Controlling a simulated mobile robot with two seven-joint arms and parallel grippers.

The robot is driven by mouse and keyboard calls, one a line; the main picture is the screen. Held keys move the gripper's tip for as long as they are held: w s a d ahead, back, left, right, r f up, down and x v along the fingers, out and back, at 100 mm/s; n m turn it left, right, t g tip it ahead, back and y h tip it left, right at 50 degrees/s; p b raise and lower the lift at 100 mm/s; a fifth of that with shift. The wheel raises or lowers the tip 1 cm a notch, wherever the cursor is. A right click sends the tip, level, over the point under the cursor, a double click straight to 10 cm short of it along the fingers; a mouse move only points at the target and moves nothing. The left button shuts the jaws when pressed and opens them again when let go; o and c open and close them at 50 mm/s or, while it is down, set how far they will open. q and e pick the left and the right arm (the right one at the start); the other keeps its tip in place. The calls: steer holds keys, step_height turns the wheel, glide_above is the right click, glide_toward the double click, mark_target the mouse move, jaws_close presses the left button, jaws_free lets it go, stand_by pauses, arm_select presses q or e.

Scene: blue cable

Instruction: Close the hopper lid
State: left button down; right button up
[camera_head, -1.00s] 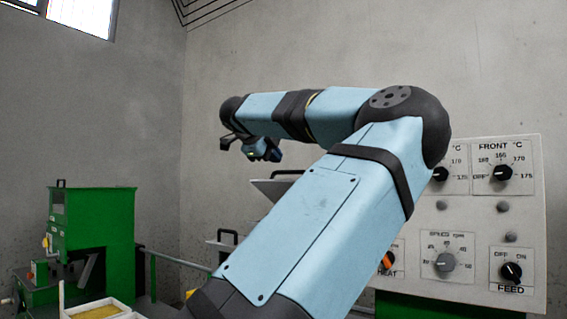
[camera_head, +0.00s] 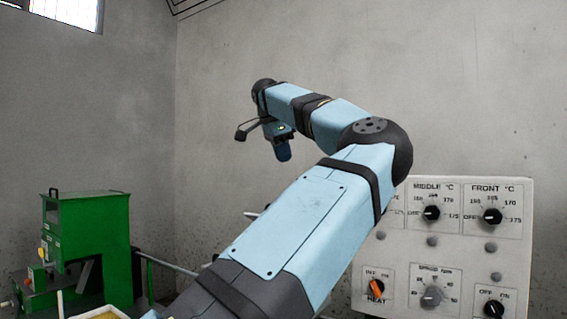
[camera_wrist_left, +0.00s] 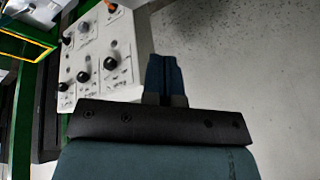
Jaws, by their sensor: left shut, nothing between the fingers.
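My left gripper (camera_head: 284,156) is in the upper middle of the head view, fingers pointing down, with the grey wall behind it. In the left wrist view its dark blue fingers (camera_wrist_left: 164,64) are together with nothing between them. The hopper and its lid cannot be made out; my left arm covers the area where they may stand. Only a small grey edge (camera_head: 250,215) shows beside the arm, and I cannot tell what it belongs to. My right gripper is not in view.
A pale control panel (camera_head: 455,245) with several knobs stands at the right, and also shows in the wrist view (camera_wrist_left: 104,55). A green machine (camera_head: 85,240) stands at the left. A yellow-edged green frame (camera_wrist_left: 28,35) is at the wrist view's upper left. Space above the panel is clear.

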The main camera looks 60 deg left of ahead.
arm_select(q)
steer(key=w+a+r+n+g+h+p, duration=0.2)
steer(key=w+n+g+p, duration=0.15)
steer(key=n+p, duration=0.35)
steer(key=shift+n+g, duration=0.4)
steer(key=shift+g, duration=0.05)
steer(key=s+f, duration=0.1)
steer(key=f, duration=0.3)
steer(key=s+d+f, duration=0.1)
steer(key=f, duration=0.3)
steer(key=s+f, duration=0.1)
steer(key=f, duration=0.4)
steer(key=shift+d, duration=0.4)
steer(key=shift+w+f, duration=0.1)
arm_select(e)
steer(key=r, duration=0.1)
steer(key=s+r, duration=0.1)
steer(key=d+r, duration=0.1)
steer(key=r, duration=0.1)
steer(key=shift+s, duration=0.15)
arm_select(q)
steer(key=shift+a, duration=0.1)
steer(key=shift+b, duration=0.3)
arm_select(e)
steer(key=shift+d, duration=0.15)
